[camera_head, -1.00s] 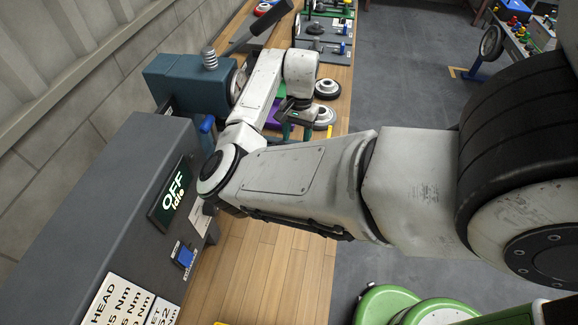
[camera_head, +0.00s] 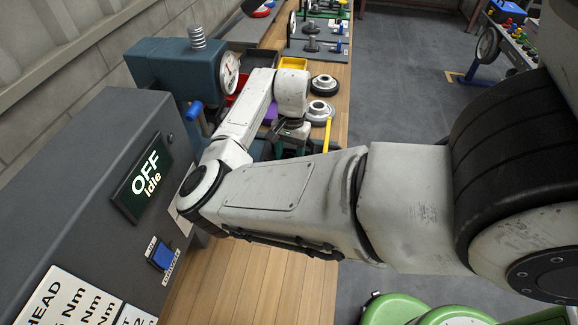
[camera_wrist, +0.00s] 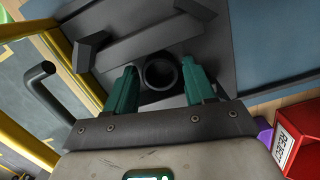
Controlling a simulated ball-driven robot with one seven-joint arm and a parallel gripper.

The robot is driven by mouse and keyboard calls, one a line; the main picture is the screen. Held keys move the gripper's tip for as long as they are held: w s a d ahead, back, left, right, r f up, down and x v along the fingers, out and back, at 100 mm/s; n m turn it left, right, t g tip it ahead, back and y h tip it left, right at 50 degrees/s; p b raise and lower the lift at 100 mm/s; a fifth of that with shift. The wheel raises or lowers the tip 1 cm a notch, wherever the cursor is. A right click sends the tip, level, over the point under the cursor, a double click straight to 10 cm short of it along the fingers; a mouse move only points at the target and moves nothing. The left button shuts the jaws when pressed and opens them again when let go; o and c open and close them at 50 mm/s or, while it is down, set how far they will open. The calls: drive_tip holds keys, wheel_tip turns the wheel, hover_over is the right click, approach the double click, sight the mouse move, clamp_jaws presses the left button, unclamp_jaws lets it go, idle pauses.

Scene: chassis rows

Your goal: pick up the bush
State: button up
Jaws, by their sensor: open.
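The bush looks like a dark hollow ring (camera_wrist: 160,73) in the wrist view, seen at its open end on a dark grey fixture or plate (camera_wrist: 215,45). My gripper (camera_wrist: 161,82) has its two teal fingers apart, one to each side of the ring, with nothing clamped. Whether the fingers are down around the ring or still above it I cannot tell. In the head view my gripper (camera_head: 291,138) hangs low over the bench, and the bush is hidden there behind my arm.
A red labelled bin (camera_wrist: 297,138) is at the wrist view's right. In the head view, a grey machine (camera_head: 80,150) reading OFF and a teal press with a gauge (camera_head: 175,75) stand left. Wheels (camera_head: 323,83) and a yellow bin (camera_head: 293,63) lie beyond. The near wooden bench (camera_head: 240,285) is clear.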

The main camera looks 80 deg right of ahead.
drive_tip(key=shift+f, duration=0.15)
drive_tip(key=shift+c, duration=0.4)
drive_tip(key=c, duration=0.8)
